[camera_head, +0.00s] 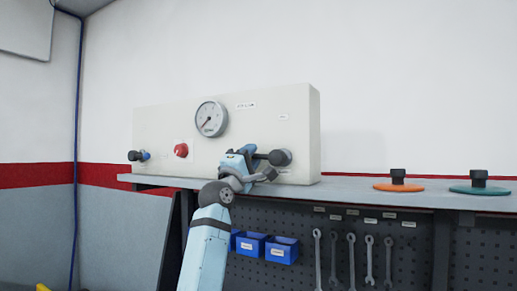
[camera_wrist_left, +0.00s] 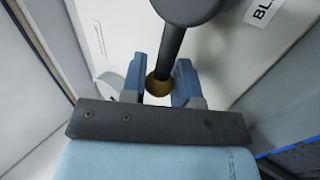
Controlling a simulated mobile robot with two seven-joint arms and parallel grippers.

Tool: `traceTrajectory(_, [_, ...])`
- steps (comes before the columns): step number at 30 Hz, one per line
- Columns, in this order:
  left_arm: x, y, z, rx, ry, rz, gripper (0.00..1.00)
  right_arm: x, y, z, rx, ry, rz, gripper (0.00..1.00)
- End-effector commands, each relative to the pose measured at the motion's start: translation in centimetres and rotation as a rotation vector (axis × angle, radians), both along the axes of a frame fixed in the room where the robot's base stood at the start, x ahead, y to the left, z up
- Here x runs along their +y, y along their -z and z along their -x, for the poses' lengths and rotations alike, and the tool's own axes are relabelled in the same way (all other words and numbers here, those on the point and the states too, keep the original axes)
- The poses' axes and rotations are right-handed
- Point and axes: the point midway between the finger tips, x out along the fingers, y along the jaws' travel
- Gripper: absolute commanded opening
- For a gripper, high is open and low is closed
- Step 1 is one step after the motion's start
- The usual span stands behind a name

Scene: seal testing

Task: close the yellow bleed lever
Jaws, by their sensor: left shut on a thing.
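The bleed lever (camera_head: 262,156) is a dark handle on a round dark hub (camera_head: 281,157) at the right of the cream test panel (camera_head: 300,115). It points left, roughly level. In the left wrist view the dark bar (camera_wrist_left: 169,55) runs down from its hub to a yellow end (camera_wrist_left: 158,86). My left gripper (camera_head: 243,157) is at the lever's left end; its blue fingers, also in the left wrist view (camera_wrist_left: 162,82), are shut on the lever's yellow end. The fingers partly hide that end in the head view. My right gripper is not in view.
The panel carries a gauge (camera_head: 211,118), a red knob (camera_head: 181,150) and a blue-and-black valve (camera_head: 139,155). It stands on a grey bench (camera_head: 345,184). An orange disc (camera_head: 398,187) and a green disc (camera_head: 480,190) lie to the right. Wrenches (camera_head: 351,260) and blue bins (camera_head: 282,250) hang below.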

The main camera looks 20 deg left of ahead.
Motion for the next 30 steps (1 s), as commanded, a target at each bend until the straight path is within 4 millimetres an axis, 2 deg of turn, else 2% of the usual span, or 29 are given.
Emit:
traceTrajectory(9, [0.82,0.34,0.04,0.011,0.0,0.068,0.0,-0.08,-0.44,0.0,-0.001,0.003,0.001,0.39])
traceTrajectory(21, [0.87,0.46,0.03,0.012,0.001,0.073,0.0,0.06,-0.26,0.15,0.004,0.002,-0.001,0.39])
traceTrajectory(22, [0.87,0.46,0.03,0.012,0.001,0.073,0.33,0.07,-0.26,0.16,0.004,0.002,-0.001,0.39])
traceTrajectory(23, [0.87,0.47,0.03,0.013,0.001,0.073,0.39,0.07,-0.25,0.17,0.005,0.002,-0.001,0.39])
traceTrajectory(30, [0.87,0.5,0.03,0.013,0.001,0.072,0.39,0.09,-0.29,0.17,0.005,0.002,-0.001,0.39])
